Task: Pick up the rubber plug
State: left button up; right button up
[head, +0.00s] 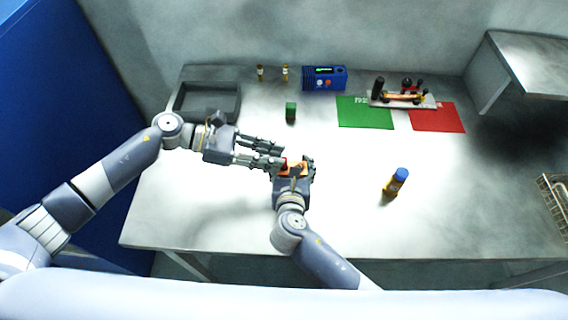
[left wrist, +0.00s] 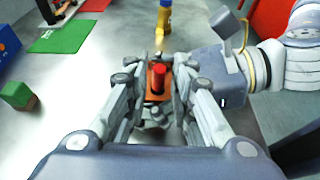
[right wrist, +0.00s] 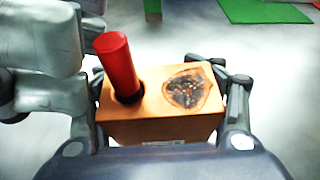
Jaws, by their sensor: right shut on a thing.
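The red rubber plug (right wrist: 118,65) stands slightly tilted in a dark hole in an orange-brown block (right wrist: 160,130). The block's top also has a dark, speckled patch beside the plug. My right gripper (right wrist: 158,92) is shut on the block, its fingers at the two ends. In the head view the block (head: 297,168) is in front of my left gripper (head: 276,156). In the left wrist view my left gripper (left wrist: 157,88) is open, its fingers to either side of the red plug (left wrist: 158,77). Whether they touch it cannot be told.
A green block (head: 291,112), a blue box (head: 324,78) and a grey tray (head: 235,103) are farther back. Green (head: 361,118) and red (head: 446,118) mats lie near a board with parts (head: 425,102). A blue-capped yellow bottle (head: 395,183) stands right. The front table is clear.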

pick_arm(q)
jog(key=shift+x, duration=1)
pick_arm(e)
jog(key=shift+d+f, duration=0.1)
jog(key=shift+f, duration=0.1)
pick_arm(q)
grip_shut()
jog(key=shift+r, duration=0.15)
notch_tip(320, 180, up, 10)
pick_arm(e)
jog(key=o, duration=1.1)
jog(key=shift+o, duration=1.3)
jog(key=shift+r, duration=0.1)
